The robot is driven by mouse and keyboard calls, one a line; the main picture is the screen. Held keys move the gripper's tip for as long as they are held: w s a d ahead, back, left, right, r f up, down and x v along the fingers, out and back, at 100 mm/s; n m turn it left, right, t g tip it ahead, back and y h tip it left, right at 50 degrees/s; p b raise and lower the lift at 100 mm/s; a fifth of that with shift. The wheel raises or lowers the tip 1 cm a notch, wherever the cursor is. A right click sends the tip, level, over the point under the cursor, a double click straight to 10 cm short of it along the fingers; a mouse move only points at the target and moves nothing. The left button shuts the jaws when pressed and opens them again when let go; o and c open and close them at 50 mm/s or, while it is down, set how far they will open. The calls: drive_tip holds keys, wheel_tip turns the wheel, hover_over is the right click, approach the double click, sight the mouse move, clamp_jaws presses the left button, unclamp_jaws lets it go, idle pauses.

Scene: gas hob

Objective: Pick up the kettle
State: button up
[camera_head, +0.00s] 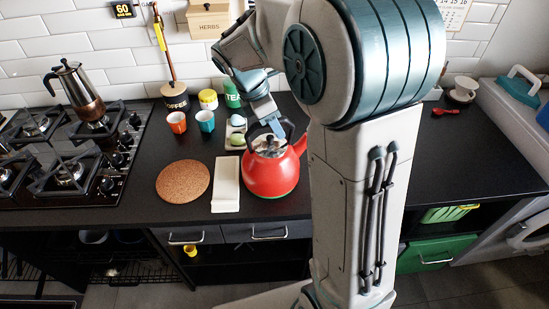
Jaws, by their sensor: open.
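My gripper (278,130) is open and points down at the kettle's top, by the handle. Its fingertips overlap the handle in this view. I cannot tell whether they touch it or lie on both sides of it. My arm hides the counter to the right of the spout.
A white board (226,184) and a round cork mat (183,182) lie left of the kettle. Orange (177,122) and teal (205,121) cups and a tray with egg-like items (236,131) stand behind. The gas hob (65,172) carries a moka pot (78,92).

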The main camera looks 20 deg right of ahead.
drive_tip(key=shift+d+f, duration=0.1)
drive_tip(key=shift+f, duration=0.05)
clamp_jaws()
idle(1.4)
